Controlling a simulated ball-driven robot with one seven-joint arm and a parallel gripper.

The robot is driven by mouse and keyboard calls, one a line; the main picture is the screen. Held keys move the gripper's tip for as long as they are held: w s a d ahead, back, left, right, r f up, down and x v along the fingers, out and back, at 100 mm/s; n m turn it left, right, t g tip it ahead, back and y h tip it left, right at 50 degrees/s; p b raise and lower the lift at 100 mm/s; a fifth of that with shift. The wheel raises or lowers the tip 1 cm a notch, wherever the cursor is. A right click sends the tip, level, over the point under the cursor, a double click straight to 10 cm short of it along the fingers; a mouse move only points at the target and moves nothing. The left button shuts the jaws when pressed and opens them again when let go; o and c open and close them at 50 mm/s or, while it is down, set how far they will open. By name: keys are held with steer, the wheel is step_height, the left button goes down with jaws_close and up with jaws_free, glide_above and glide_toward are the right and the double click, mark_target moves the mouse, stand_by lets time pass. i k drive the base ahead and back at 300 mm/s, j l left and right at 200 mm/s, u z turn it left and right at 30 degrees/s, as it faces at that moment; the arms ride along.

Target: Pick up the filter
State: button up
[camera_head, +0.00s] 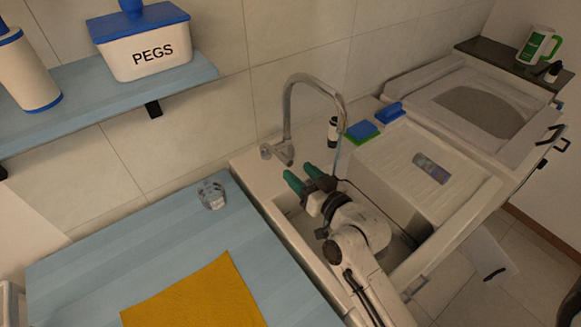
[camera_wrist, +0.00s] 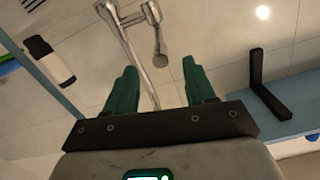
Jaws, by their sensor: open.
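My gripper (camera_head: 297,171) is above the sink, just in front of the faucet. Its two green fingers are apart with nothing held between them, as the wrist view (camera_wrist: 160,70) also shows. A small clear, shiny object (camera_head: 211,194) stands on the blue counter, left of my gripper and apart from it; it may be the filter, but I cannot tell for sure. A grey-blue cylinder (camera_head: 432,168) lies on the ribbed drainboard to the right. The wrist view shows neither of these two objects.
The faucet (camera_head: 287,110) rises close behind my gripper and shows ahead in the wrist view (camera_wrist: 130,45). A yellow cloth (camera_head: 195,298) lies on the counter (camera_head: 90,262). A shelf (camera_head: 80,98) holds a PEGS box (camera_head: 145,45).

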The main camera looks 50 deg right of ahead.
mark_target(441, 176)
steer(key=k+j, duration=0.2)
steer(key=k, duration=0.3)
steer(key=k+j, duration=0.2)
steer(key=k, duration=0.25)
